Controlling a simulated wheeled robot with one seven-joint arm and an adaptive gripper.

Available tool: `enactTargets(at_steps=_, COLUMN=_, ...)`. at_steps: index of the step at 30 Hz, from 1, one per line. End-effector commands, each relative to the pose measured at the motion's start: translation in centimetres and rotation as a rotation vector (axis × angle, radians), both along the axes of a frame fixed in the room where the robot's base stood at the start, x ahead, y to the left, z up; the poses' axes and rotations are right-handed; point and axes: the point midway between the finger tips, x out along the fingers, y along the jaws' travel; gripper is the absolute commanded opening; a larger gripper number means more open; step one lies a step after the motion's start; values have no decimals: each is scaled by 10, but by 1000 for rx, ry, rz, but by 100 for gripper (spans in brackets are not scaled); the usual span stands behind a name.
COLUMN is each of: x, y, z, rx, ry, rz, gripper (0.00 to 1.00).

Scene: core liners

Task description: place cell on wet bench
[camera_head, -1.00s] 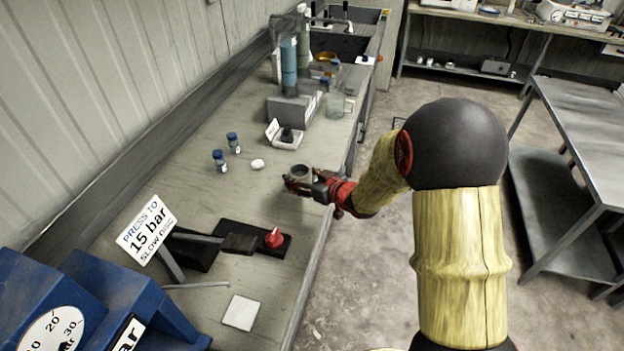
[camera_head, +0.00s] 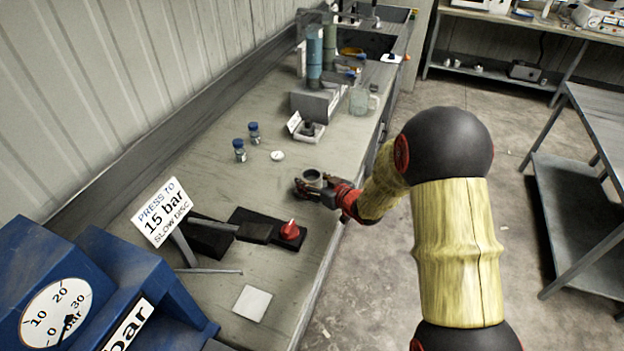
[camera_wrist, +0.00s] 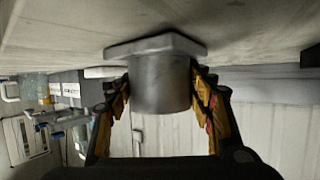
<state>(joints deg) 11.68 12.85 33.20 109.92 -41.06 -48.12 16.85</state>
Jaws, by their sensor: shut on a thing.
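The cell (camera_wrist: 160,82) is a grey metal cylinder with a wider flat flange, seen in the wrist view between my fingers. My gripper (camera_head: 312,183) is shut on it, with a finger on each side of the cylinder. In the head view the cell (camera_head: 312,176) shows as a small grey round cup at the fingertips, close over the bench near its front edge. The wet bench (camera_head: 215,165) is the long pale worktop along the wall. Whether the cell touches the worktop is unclear.
A black block with a red knob (camera_head: 290,230), a white square (camera_head: 252,303) and a blue press (camera_head: 110,290) are nearer. A clear beaker (camera_head: 360,101) and column stand sit farther back.

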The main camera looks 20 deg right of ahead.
Motion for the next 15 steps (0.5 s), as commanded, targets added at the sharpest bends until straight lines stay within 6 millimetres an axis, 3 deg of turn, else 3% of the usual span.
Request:
enactTargets(at_steps=7, x=2, y=0, z=3, rx=0, ry=-10, rz=0, gripper=0)
enactTargets(at_steps=8, x=0, y=0, z=-2, rx=0, ry=0, rz=0, gripper=53)
enactTargets(at_steps=15, x=0, y=0, z=-1, rx=0, ry=0, rz=0, gripper=66)
